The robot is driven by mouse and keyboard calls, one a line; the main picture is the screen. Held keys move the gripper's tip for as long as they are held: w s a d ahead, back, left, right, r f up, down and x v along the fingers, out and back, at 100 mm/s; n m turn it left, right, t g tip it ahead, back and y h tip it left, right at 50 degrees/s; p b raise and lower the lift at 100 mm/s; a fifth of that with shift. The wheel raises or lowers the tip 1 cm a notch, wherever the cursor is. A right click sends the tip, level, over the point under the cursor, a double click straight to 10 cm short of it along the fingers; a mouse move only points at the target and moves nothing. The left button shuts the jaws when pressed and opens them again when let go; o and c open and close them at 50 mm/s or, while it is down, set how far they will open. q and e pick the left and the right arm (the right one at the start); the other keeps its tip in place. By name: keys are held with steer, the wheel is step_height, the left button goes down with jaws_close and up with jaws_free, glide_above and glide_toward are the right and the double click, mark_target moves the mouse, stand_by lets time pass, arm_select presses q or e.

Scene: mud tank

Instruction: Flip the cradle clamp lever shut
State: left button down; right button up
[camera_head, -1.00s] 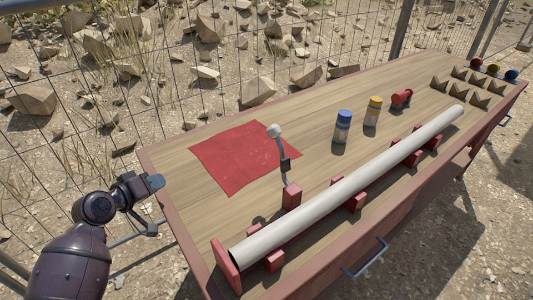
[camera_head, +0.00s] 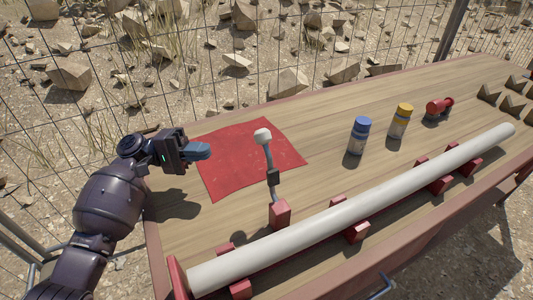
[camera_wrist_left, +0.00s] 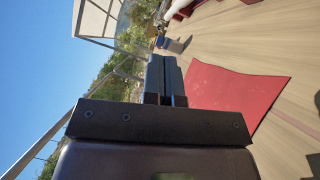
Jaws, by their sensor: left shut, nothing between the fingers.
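The clamp lever (camera_head: 269,160) stands nearly upright on a red block (camera_head: 280,214) beside the cradle, with a pale knob (camera_head: 262,136) at its top. A long pale pipe (camera_head: 350,211) lies in the red cradle supports (camera_head: 357,231). My left gripper (camera_head: 203,151) is shut and empty above the left edge of the red cloth, left of the lever and apart from it. Its closed fingers also show in the left wrist view (camera_wrist_left: 165,80). My right gripper is not in view.
A red cloth (camera_head: 230,173) lies flat on the wooden table (camera_head: 210,235). A blue-capped bottle (camera_head: 358,136), a yellow-capped bottle (camera_head: 400,121) and a red object (camera_head: 439,107) stand behind the pipe. Wooden notched blocks (camera_head: 488,94) sit at the far right. A wire fence runs behind.

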arm_select(q)
steer(key=shift+a+r, duration=0.1)
stand_by(0.3)
glide_toward(270, 171)
steer(key=w+d, duration=0.5)
steer(key=s, duration=0.1)
steer(key=s+d+r+p, duration=0.1)
steer(key=s+d, duration=0.1)
steer(key=shift+s+r, duration=0.3)
steer(key=shift+s, duration=0.05)
